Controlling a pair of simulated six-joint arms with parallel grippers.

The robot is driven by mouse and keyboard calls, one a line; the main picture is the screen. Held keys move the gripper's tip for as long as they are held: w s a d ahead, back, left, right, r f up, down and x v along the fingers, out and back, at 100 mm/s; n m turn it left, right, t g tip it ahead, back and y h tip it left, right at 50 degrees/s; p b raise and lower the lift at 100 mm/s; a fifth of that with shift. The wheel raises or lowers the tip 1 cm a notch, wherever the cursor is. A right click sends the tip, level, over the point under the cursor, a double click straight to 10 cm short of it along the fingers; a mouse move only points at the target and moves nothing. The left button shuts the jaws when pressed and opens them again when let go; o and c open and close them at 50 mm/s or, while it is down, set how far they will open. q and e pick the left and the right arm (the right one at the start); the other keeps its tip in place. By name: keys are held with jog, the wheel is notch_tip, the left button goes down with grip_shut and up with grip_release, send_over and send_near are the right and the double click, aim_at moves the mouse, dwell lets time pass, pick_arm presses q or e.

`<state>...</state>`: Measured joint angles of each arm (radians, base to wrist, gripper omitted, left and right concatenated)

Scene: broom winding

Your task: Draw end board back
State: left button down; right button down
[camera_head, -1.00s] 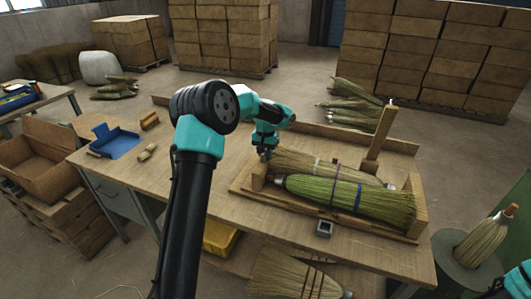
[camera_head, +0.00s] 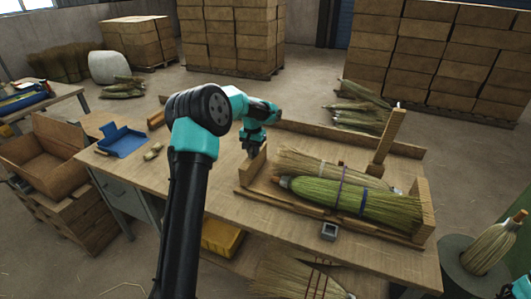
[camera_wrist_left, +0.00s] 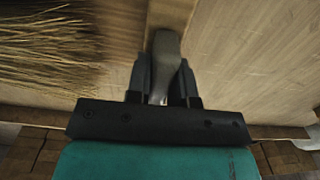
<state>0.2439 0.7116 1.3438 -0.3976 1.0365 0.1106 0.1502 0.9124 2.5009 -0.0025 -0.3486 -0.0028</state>
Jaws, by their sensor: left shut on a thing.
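The end board (camera_head: 256,165) is a small upright wooden board at the left end of the wooden tray (camera_head: 300,211) on the bench. My left gripper (camera_head: 250,152) is at the top of this board. In the left wrist view, its fingers (camera_wrist_left: 163,92) close on a grey metal piece (camera_wrist_left: 165,50) at the wooden strip (camera_wrist_left: 172,14). Two brooms lie in the tray: a green one (camera_head: 330,195) in front and a tan one (camera_head: 310,167) behind. The board stands left of the handle ends, with a gap.
A tall wooden post (camera_head: 388,143) and a right end board (camera_head: 422,205) stand at the tray's right. A small grey metal block (camera_head: 329,231) sits near the front edge.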

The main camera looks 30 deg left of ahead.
pick_arm(q)
jog(key=shift+a, duration=0.5)
jog(key=shift+r, duration=0.1)
jog(key=c, duration=1)
grip_release()
jog(key=shift+a, duration=0.1)
jog(key=shift+r, duration=0.5)
notch_tip(320, 180, up, 16)
jog(key=shift+r, duration=0.15)
